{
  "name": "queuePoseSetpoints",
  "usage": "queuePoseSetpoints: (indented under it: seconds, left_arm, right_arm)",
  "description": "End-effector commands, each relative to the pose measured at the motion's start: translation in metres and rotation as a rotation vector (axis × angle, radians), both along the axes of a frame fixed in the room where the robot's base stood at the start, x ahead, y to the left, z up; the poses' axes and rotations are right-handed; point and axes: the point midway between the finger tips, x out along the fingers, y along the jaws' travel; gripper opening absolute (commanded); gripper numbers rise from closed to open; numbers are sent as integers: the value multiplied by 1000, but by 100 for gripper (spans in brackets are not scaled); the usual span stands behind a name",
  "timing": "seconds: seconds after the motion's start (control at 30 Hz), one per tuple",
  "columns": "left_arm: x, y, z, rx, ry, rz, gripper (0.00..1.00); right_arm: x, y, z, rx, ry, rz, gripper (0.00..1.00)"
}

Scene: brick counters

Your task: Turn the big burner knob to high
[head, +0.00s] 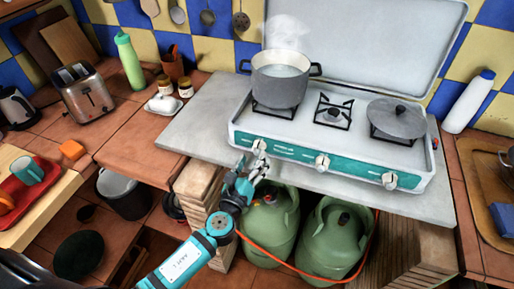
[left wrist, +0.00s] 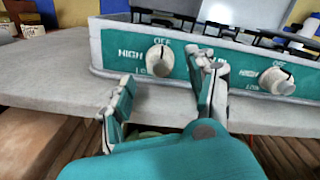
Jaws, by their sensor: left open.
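The camping stove (head: 335,150) has a teal front panel with a left knob (head: 259,146), a middle knob (head: 322,162) and a right knob (head: 390,180). In the left wrist view the nearest knob (left wrist: 160,61) is white and round, under the word OFF, with HIGH to its left; its mark appears to point up towards OFF. Another knob (left wrist: 277,81) shows to its right. My left gripper (head: 260,166) is open just in front of and below the left knob. In the wrist view its fingers (left wrist: 165,92) are spread on either side, apart from the knob. My right gripper is not in view.
A steaming pot (head: 279,88) stands on the left burner; a lid-like grey disc (head: 397,119) covers the right one. Green gas bottles (head: 270,222) with an orange hose stand below the slab. The grey slab (head: 200,132) left of the stove is clear.

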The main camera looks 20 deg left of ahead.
Motion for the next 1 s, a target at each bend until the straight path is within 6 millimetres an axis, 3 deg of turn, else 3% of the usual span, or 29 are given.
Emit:
queuePoseSetpoints:
  seconds: [0.1,0.23,0.63,1.0]
  left_arm:
    - [22,-1,1,-2,0,-1,58]
    - [36,-1,0,-1,0,0,58]
    - [43,-2,-1,-2,1,0,58]
    - [43,-2,-1,-2,1,0,11]
  right_arm:
    - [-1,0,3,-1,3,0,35]
    - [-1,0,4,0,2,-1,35]
    - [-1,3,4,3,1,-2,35]
    - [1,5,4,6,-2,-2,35]
